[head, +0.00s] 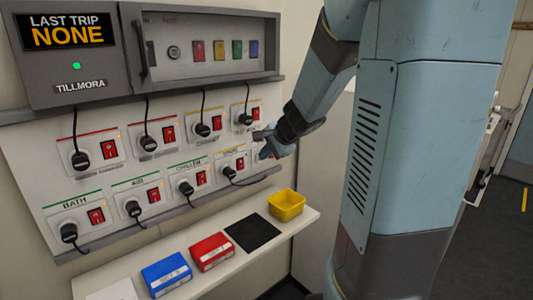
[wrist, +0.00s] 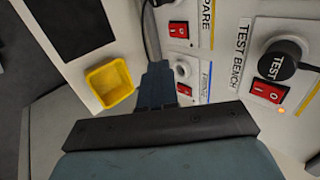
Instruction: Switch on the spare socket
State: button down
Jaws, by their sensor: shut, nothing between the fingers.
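The spare socket (head: 230,154), under a yellow stripe, is fourth in the bottom row in the head view, with a black plug (head: 229,172) and a red switch (head: 240,163). Part of its label, "PARE", shows in the wrist view beside its red switch (wrist: 178,30). I cannot tell which way the switch is set. My gripper (head: 263,142) is shut and empty, in front of the panel's right end and right of the spare socket. In the wrist view its dark fingers (wrist: 156,84) overlap a blue-striped socket (wrist: 183,68). I cannot tell whether they touch it.
The test bench socket (wrist: 275,62) has a plug, a red switch and an orange light. Several other plugged sockets fill the panel. A shelf (head: 228,215) below holds a yellow bin (head: 287,205), a black mat (head: 252,233), a red box (head: 211,252) and a blue box (head: 166,273).

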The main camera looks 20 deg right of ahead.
aim_at(241, 164)
jog(key=shift+s+r, duration=0.1)
jog(key=shift+r, duration=0.05)
jog(key=shift+s+f, duration=0.15)
jog(key=shift+f, duration=0.5)
jog(key=shift+f, duration=0.1)
jog(key=shift+w+a+r+x, duration=0.1)
jog(key=shift+w+r+x, duration=0.2)
jog(key=shift+x, duration=1.85)
jog(key=shift+w+a+r+x, duration=0.1)
jog(key=shift+w+r+x, duration=0.25)
jog(key=shift+x, duration=1.85)
jog(key=shift+w+a+r+x, duration=0.1)
jog(key=shift+w+r+x, duration=0.2)
jog(key=shift+x, duration=1.85)
